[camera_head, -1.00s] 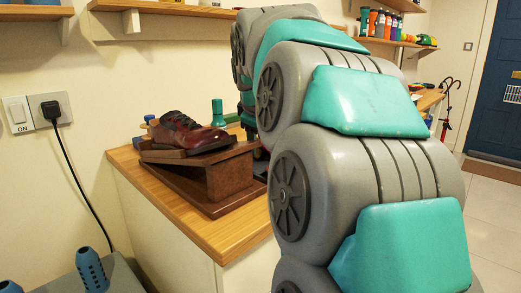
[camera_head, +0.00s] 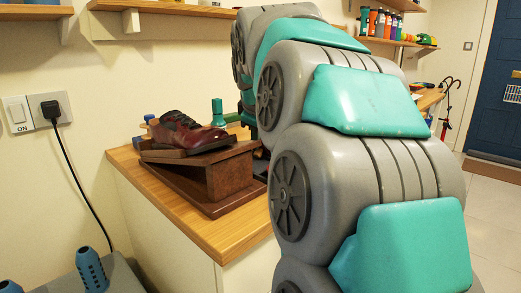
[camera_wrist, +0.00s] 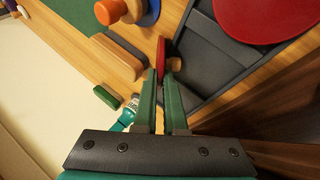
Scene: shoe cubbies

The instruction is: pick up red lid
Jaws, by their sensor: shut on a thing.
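In the wrist view my gripper (camera_wrist: 161,74) has two green fingers closed near each other. A small red piece (camera_wrist: 161,52), which looks like the red lid seen edge-on, stands at the fingertips, and the fingers are shut on it. Its lower part is hidden between the tips. A larger, flat red round thing (camera_wrist: 262,14) lies at the top right, over a dark grey tray (camera_wrist: 208,52). In the head view my arm hides the gripper and the lid.
A dark red shoe (camera_head: 185,132) rests on a brown wooden stand (camera_head: 225,177) on the wooden counter (camera_head: 225,235). An orange-topped round thing (camera_wrist: 110,11), a wood-and-grey block (camera_wrist: 118,57) and a teal bottle (camera_wrist: 126,115) lie left of the fingers. Brown wood (camera_wrist: 285,110) is close at right.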

